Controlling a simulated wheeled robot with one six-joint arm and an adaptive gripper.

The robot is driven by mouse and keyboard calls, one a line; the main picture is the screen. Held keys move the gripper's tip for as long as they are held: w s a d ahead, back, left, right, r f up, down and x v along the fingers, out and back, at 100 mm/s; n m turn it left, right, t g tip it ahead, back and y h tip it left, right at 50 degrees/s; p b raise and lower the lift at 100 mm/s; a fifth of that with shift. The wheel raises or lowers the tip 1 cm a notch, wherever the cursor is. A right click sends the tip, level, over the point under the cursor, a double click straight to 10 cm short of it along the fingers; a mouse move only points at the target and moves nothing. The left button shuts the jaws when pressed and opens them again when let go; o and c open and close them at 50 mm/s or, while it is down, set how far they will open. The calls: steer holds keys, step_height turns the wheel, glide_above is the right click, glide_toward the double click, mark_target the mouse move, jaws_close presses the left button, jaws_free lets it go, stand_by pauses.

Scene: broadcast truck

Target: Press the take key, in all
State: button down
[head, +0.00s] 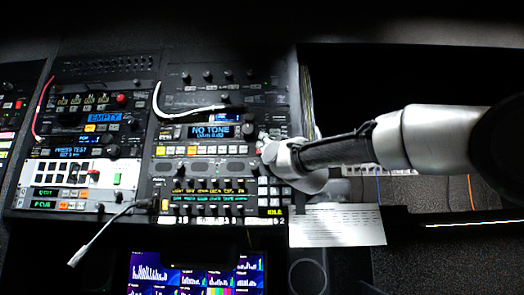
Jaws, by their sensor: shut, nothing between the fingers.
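My arm reaches in from the right, and my gripper (264,149) is at the right edge of the middle equipment rack, beside the "NO TONE" unit (211,132). The wrist hides much of the gripper; its fingers look shut and empty. I cannot read a label that marks the take key. A white switcher panel (75,180) on the left rack has black keys, a red-topped lever (93,173) and a green lit key (117,179). A row of white and yellow keys (205,150) lies left of my gripper. I cannot tell whether the gripper touches anything.
A white cable (185,112) and a red cable (40,105) cross the panels. A printed sheet (337,225) lies below my wrist. A monitor (196,272) is at the bottom.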

steer(key=s, duration=0.4)
steer(key=shift+s+a, duration=0.1)
steer(key=shift+s, duration=0.2)
stand_by(0.6)
